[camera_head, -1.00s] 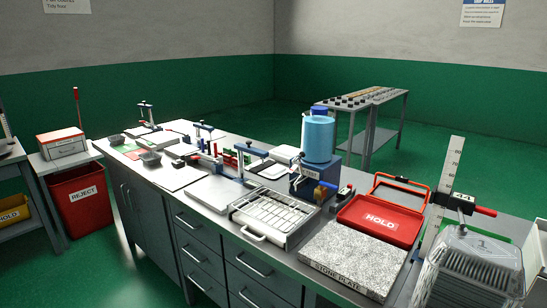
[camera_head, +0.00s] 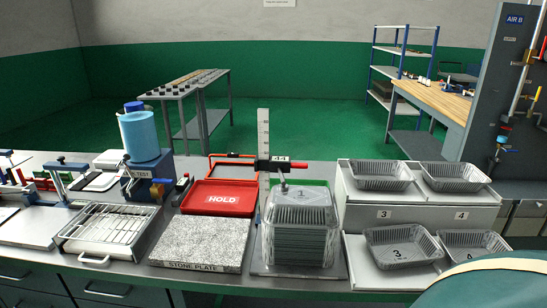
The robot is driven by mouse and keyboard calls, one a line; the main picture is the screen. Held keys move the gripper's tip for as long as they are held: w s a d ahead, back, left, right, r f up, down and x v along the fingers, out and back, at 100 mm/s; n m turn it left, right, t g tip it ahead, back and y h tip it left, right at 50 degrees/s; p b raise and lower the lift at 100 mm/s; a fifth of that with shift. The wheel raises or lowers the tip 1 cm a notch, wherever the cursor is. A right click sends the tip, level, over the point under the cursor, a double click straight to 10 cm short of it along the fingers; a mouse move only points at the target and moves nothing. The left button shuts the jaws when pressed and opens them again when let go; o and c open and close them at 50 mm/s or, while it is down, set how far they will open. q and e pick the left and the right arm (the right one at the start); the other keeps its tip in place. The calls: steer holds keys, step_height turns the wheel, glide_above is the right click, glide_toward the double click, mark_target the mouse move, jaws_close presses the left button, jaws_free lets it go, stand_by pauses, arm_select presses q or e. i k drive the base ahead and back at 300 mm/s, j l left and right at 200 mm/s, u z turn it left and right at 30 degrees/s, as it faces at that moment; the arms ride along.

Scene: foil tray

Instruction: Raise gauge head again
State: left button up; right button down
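A height gauge stands behind a clear-topped stack of foil trays (camera_head: 300,240). Its pale upright scale (camera_head: 264,135) rises above the stack. The gauge head (camera_head: 279,165), dark with red ends, sits partway up the scale, just above the stack. A small grey stem (camera_head: 284,185) hangs under the head towards the stack's top; I cannot tell whether it touches. Neither of my grippers is in view.
Left of the stack are a granite stone plate (camera_head: 200,243), a red HOLD tray (camera_head: 218,198) and a wire-rack tray (camera_head: 105,230). Foil trays sit on a stepped grey stand (camera_head: 415,217) at right, with one numbered 3 (camera_head: 400,247).

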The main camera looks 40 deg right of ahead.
mark_target(280, 164)
steer(key=i+l+z, duration=0.1)
steer(key=z, duration=0.35)
steer(key=i+z, duration=0.3)
steer(key=z, duration=0.15)
steer(key=i+z, duration=0.2)
steer(key=z, duration=0.25)
